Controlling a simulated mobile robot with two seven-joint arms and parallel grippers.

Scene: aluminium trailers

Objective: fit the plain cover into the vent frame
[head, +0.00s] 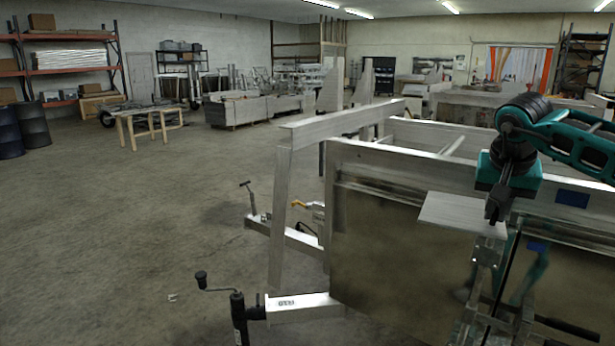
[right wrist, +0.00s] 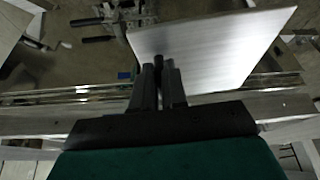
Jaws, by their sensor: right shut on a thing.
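The plain cover is a flat, light grey square plate (head: 450,212). My right gripper (head: 493,212) is shut on the cover near its edge, in front of the trailer's side, and holds it roughly level. In the right wrist view the cover (right wrist: 222,48) reaches up and right from the shut fingers (right wrist: 158,68). I cannot make out the vent frame for certain in either view. My left gripper is not in view.
An aluminium trailer (head: 385,155) with a shiny dark side panel (head: 395,255) stands close behind the cover. Its drawbar and jack handle (head: 202,278) stick out to the left. A blue patch (head: 572,198) is on the trailer.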

